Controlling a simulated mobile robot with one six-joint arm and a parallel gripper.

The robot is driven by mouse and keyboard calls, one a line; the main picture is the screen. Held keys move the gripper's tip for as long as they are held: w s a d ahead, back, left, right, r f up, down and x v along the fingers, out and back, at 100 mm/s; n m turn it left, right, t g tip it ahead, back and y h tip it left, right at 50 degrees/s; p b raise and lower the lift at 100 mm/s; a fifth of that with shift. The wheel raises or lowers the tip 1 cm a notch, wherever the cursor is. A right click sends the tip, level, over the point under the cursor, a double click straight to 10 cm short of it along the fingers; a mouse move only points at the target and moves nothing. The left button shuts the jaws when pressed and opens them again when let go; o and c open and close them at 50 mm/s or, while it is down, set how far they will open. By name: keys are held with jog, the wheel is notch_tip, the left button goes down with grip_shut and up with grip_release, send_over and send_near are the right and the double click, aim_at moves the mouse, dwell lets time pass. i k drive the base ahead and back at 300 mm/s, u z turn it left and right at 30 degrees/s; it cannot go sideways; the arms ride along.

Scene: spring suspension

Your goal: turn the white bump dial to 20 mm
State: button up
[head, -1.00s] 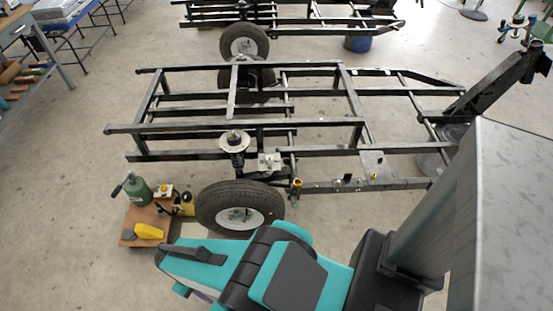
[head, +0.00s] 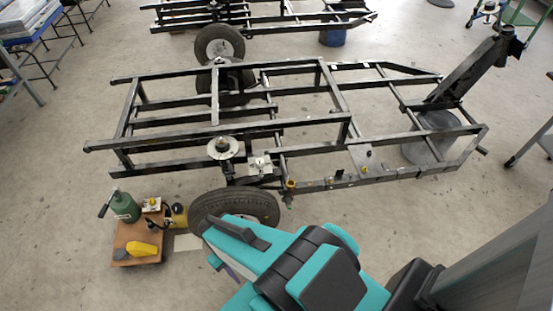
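A pale round disc (head: 222,147) with a dark centre sits on the near side of the black trailer frame (head: 190,133), above the near wheel. It may be the white bump dial, but its marks are too small to read. A small pale plate (head: 260,165) with a fitting on it is just right of the disc. My teal and black arm reaches in from the bottom, and its forward part overlaps the near wheel. I cannot make out gripper fingers in the head view. The arm stays apart from the disc in the picture.
The near wheel (head: 236,205) stands below the frame. A second trailer frame (head: 270,17) is behind.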

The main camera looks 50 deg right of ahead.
aim_at(259, 161)
jog(key=u, duration=0.8)
jog(key=k, duration=0.1)
jog(key=z, duration=2.05)
jog(key=k, duration=0.9)
jog(key=u, duration=0.15)
jog(key=i, duration=0.65)
